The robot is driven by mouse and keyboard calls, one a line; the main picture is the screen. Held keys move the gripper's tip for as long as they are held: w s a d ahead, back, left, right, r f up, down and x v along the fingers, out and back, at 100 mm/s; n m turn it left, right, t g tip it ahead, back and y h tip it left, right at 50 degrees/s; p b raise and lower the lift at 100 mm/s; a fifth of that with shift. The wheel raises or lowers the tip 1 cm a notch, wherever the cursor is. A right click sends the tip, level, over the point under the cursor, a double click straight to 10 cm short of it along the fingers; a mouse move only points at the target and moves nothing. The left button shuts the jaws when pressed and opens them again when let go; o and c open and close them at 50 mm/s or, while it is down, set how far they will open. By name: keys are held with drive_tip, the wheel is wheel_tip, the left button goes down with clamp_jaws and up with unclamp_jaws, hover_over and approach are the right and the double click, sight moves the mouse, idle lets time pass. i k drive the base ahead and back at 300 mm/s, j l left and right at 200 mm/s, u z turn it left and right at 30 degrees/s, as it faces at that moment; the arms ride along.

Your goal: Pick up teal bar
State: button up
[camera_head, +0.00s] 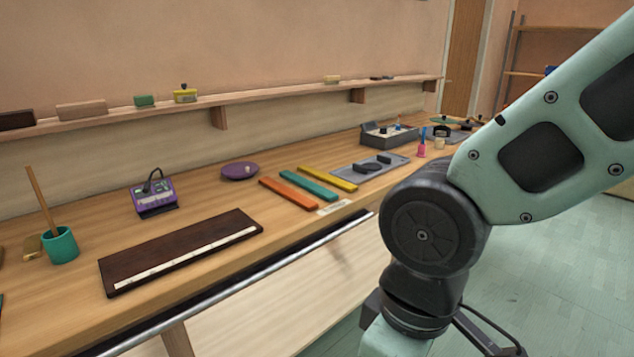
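The teal bar (308,186) lies flat on the wooden bench, slanting between two similar bars. An orange bar (289,194) lies just to its left and a yellow bar (328,179) just to its right, with narrow gaps between them. My arm fills the right side of the head view, in front of the bench and to the right of the bars. My gripper itself is not in view; the lower end of the arm runs out at the bottom of the picture.
A dark brown board (184,246) with a white strip lies left of the bars. A grey tray (370,168) is at their right. A purple disc (240,170) and a purple device (154,194) stand behind. A metal rail (240,285) runs along the bench front.

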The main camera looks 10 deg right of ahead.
sight(321, 192)
drive_tip(key=i+l, duration=0.25)
drive_tip(key=i, duration=0.3)
drive_tip(key=i+l+z, duration=0.1)
drive_tip(key=i+l, duration=0.15)
drive_tip(key=i, duration=0.25)
drive_tip(key=i+l, duration=0.2)
drive_tip(key=i, duration=0.35)
drive_tip(key=l+z, duration=0.05)
